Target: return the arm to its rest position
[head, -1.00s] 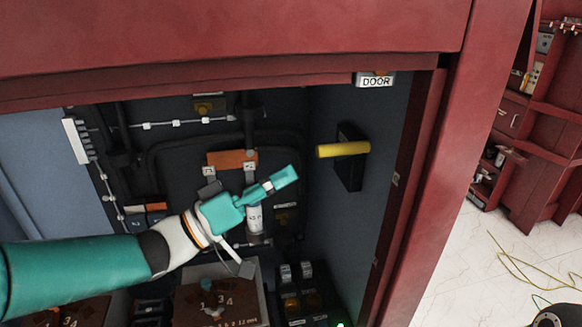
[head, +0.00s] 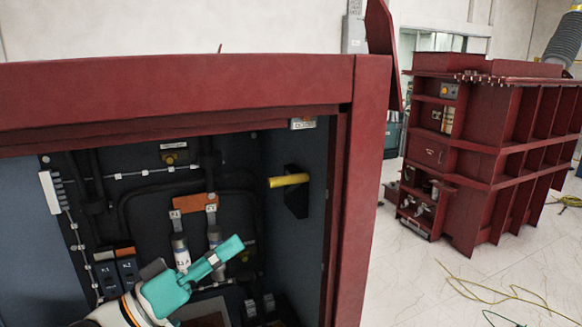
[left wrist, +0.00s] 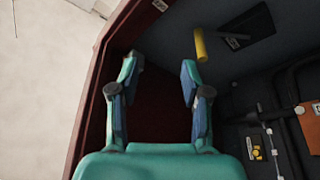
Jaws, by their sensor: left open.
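My left gripper (head: 207,268) is teal and reaches in from the lower left of the head view, in front of the open red cabinet (head: 190,86). In the left wrist view its two fingers (left wrist: 158,85) stand apart with nothing between them. A yellow handle (head: 289,180) on a black mount sits on the cabinet's inner right wall, to the upper right of the gripper and apart from it. The yellow handle also shows in the left wrist view (left wrist: 200,45), beyond the right finger. My right gripper is not in view.
The cabinet holds an orange block (head: 194,202), cables and switches (head: 116,270). The red right door post (head: 355,200) borders the opening. Another red transformer unit (head: 480,150) stands at right. Cables (head: 500,290) lie on the pale floor, which is otherwise mostly clear there.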

